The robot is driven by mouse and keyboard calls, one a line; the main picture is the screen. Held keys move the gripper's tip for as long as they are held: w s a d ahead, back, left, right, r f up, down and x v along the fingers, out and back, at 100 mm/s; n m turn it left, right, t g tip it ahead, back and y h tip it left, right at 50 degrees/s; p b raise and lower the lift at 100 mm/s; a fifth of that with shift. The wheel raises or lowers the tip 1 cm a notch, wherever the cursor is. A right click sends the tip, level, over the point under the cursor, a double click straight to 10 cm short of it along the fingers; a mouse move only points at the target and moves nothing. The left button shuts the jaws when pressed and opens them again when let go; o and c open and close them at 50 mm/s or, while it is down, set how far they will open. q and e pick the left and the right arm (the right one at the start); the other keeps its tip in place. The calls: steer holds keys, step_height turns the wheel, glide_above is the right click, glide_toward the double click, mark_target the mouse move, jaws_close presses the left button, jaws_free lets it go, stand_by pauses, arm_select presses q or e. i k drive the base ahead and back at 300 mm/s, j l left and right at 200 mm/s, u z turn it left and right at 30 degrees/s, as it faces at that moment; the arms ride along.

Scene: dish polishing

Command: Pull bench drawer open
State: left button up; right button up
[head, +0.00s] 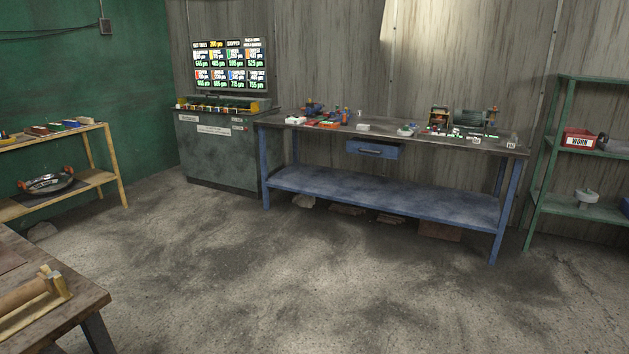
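The bench (385,202) stands across the room against the wooden wall, with blue legs, a blue lower shelf and a dark top. I cannot tell from this distance whether the drawer is fully shut. Neither of my grippers shows in the head view.
The concrete floor (300,270) before the bench is clear. A green-grey cabinet (215,153) with a lit screen (230,66) stands left of it. A green shelf (583,210) is at right, a yellow rack (118,165) at left, a wooden table (75,305) near left.

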mark_target(381, 148)
steer(key=i, duration=5.25)
